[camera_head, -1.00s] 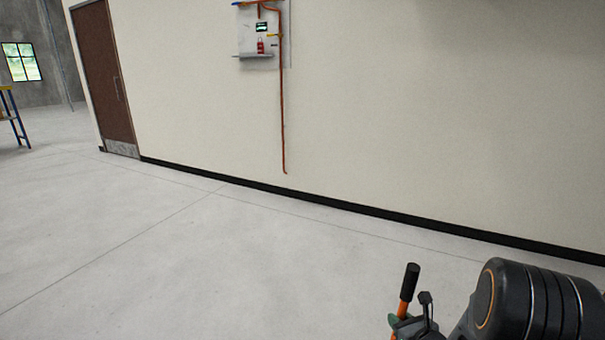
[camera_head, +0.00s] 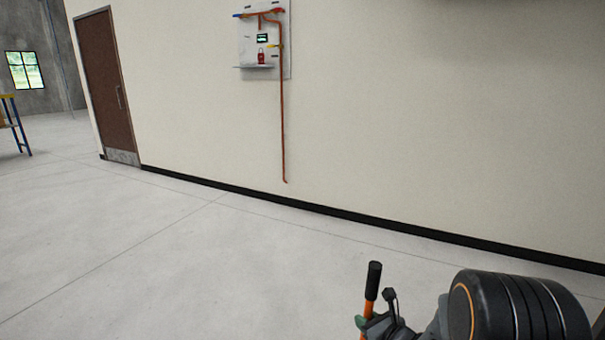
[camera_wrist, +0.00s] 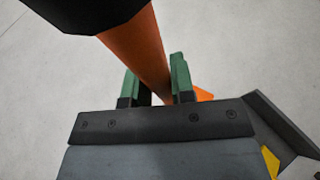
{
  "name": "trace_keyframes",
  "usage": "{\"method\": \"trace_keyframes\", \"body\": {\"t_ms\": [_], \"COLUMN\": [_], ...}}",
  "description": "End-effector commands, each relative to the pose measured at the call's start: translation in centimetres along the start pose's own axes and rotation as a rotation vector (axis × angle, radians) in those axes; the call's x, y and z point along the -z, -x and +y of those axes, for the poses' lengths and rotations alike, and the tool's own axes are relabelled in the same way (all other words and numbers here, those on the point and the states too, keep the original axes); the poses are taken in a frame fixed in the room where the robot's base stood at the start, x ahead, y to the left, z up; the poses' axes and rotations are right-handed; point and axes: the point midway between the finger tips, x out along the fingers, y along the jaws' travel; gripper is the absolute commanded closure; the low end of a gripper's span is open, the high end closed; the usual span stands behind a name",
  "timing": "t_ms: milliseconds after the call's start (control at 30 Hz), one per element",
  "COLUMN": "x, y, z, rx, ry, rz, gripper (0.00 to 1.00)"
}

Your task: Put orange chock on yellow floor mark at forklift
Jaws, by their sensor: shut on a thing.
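My gripper (camera_wrist: 157,85) shows in the wrist view with its green-lined fingers shut on the orange handle of the chock (camera_wrist: 137,45). The handle has a black grip at its top. A little more orange shows beyond the right finger; the rest of the chock is hidden behind my gripper. In the head view the black-topped orange handle (camera_head: 371,290) stands nearly upright at the bottom, beside my wrist. The yellow floor mark and the forklift cannot be made out in the head view. A small yellow patch of unclear origin shows at the wrist view's lower right.
A pale wall carries a panel (camera_head: 264,45) with a copper tube (camera_head: 283,120) running down from it. A brown door (camera_head: 106,85) is at left, and a blue-legged stand (camera_head: 18,130) at the far left edge. The grey floor (camera_head: 180,250) is clear.

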Motion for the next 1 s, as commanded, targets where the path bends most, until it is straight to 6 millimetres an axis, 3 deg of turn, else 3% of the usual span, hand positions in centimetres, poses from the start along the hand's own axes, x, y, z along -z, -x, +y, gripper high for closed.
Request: {"method": "trace_keyframes", "body": {"t_ms": [433, 1000], "x": [-4.5, -13.9], "y": [1.6, 5.5], "z": [-0.2, -0.1], "rx": [0.0, -0.001], "ry": [0.005, 0.003], "rz": [-0.011, -0.009], "gripper": [1.0, 1.0]}}
